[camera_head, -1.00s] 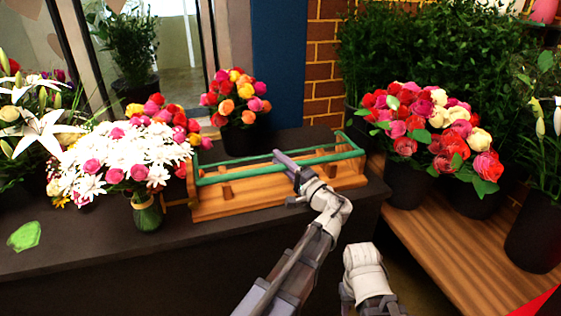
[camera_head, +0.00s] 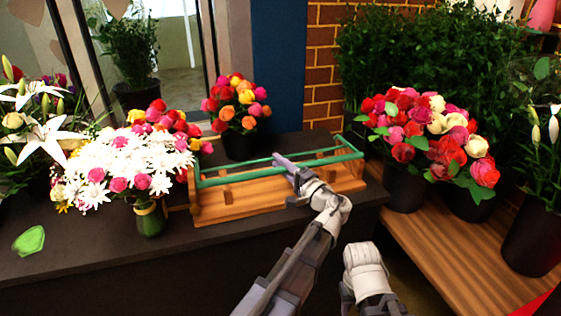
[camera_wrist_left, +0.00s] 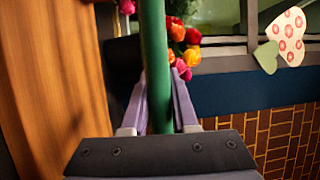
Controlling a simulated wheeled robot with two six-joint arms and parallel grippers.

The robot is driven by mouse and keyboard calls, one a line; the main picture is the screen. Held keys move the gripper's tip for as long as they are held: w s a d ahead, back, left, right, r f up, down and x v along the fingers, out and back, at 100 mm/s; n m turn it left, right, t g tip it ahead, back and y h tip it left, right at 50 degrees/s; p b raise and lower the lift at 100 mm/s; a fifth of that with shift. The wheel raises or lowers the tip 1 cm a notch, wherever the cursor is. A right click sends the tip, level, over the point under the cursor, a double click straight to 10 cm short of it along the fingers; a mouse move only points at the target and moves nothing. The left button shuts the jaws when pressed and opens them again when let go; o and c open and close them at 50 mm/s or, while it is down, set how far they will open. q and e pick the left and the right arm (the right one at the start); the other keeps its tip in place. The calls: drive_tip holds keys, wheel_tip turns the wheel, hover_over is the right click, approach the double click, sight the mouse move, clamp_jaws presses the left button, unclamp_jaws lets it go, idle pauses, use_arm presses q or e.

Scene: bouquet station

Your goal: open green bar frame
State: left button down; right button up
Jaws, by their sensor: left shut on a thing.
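The green bar frame (camera_head: 225,181) lies along the top of a wooden box (camera_head: 235,208) on the dark counter. It appears level, its bars close above the box's rim. My left gripper (camera_head: 284,162) reaches the front bar near its middle. In the left wrist view the green bar (camera_wrist_left: 153,60) passes between the two fingers of my left gripper (camera_wrist_left: 160,95), which are shut on it. The right gripper cannot be made out; a pale arm part of mine (camera_head: 365,270) shows at the bottom.
A vase of white daisies and pink roses (camera_head: 149,218) stands close left of the box. A dark pot of mixed roses (camera_head: 238,143) stands behind it. Black flower buckets (camera_head: 405,188) stand on the wooden bench (camera_head: 450,250) at right. A green leaf (camera_head: 29,240) lies on the counter.

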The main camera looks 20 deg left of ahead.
use_arm(q)
drive_tip(key=w+a+r+m+g+h+p, duration=0.2)
drive_tip(key=w+a+r+g+h+p, duration=0.3)
drive_tip(key=p, duration=0.9)
drive_tip(key=w+a+r+m+g+h+p, duration=0.15)
drive_tip(key=w+r+h+p, duration=0.35)
drive_tip(key=p, duration=0.9)
drive_tip(key=w+a+g+h+p, duration=0.1)
drive_tip(key=w+a+g+p, duration=0.2)
drive_tip(key=w+g, duration=0.1)
drive_tip(key=shift+w+a+r+m, duration=0.25)
drive_tip(key=shift+w+a+m, duration=0.05)
drive_tip(key=shift+w+m, duration=0.15)
drive_tip(key=shift+g, duration=0.25)
drive_tip(key=c, duration=0.7)
unclamp_jaws()
drive_tip(key=shift+w+r+p, duration=0.1)
drive_tip(key=shift+r+p, duration=0.05)
drive_tip(key=shift+p, duration=0.15)
